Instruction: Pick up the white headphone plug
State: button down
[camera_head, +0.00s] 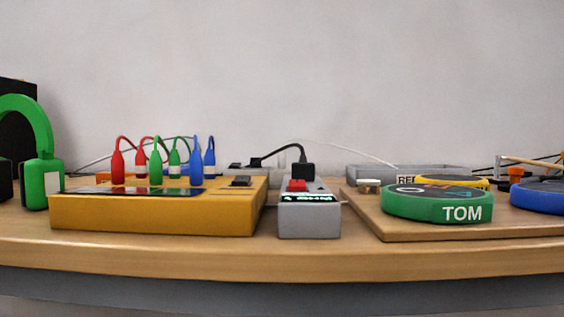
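I cannot clearly pick out the white headphone plug. Green headphones (42,180) stand at the left end of the table. A thin white cable (350,149) arcs behind the devices, and its ends are hidden or too small to tell. Red, green and blue plugs stand upright in the yellow box (155,216); a red plug (140,172) and a green plug (174,166) have white bands. A small pale upright piece (282,159) shows behind the grey box; I cannot tell what it is. My gripper is not in view.
A grey box (309,221) with a red switch and a black plug stands mid-table. At right, a wooden board (430,232) bears a green TOM pad (462,213) and a yellow pad. A blue pad (540,198) is further right. A grey tray (380,172) is behind.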

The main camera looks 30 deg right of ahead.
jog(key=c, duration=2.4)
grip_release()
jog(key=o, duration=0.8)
